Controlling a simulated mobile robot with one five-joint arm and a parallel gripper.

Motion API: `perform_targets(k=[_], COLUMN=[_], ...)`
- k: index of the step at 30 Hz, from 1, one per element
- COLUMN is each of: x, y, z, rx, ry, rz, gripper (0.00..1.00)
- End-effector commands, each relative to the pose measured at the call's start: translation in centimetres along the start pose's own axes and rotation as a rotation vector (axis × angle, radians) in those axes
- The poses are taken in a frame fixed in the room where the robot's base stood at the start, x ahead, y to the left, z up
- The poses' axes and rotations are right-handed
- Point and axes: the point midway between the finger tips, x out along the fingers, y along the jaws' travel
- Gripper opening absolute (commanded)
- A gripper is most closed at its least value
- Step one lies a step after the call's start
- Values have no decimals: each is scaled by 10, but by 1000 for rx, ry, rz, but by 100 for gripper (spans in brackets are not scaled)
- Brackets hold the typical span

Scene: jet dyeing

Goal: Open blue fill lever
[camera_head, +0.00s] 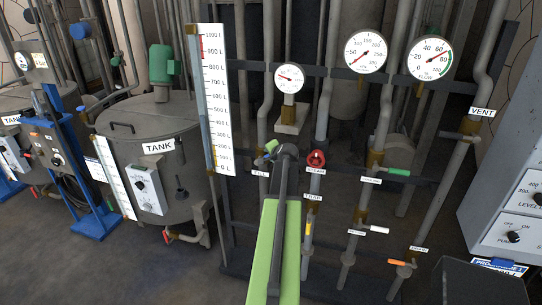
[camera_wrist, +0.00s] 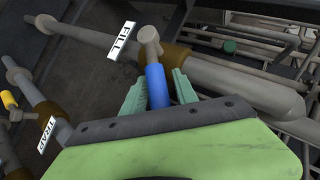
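The blue fill lever (camera_wrist: 157,86) shows in the wrist view. It runs from a pale valve stem (camera_wrist: 150,42) on a brass-coloured fitting toward my gripper. The FILL label (camera_wrist: 122,41) is just left of the stem. My gripper (camera_wrist: 158,80) has its two teal fingers on either side of the lever, with narrow gaps visible, so it looks open around it. In the head view, my gripper (camera_head: 271,149) is near the FILL label (camera_head: 260,173), and my arm hides the blue lever there.
A red valve handle (camera_head: 316,158) is close to the right of my gripper. The yellow drain-side lever (camera_wrist: 9,99) and TRAP label (camera_wrist: 48,134) are left in the wrist view. Green (camera_head: 399,172), white (camera_head: 379,230) and orange (camera_head: 398,263) levers are farther right.

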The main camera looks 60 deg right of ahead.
Motion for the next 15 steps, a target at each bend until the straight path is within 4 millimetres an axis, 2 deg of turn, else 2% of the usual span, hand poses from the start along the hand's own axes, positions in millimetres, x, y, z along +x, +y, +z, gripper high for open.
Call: perform_targets(k=[10, 13, 15], x=[-2, -14, -29], y=[2, 0, -1], z=[-2, -2, -2], rx=[-1, -1, -1], ry=[0, 0, 1], rz=[3, 4, 4], gripper=[42, 42, 42])
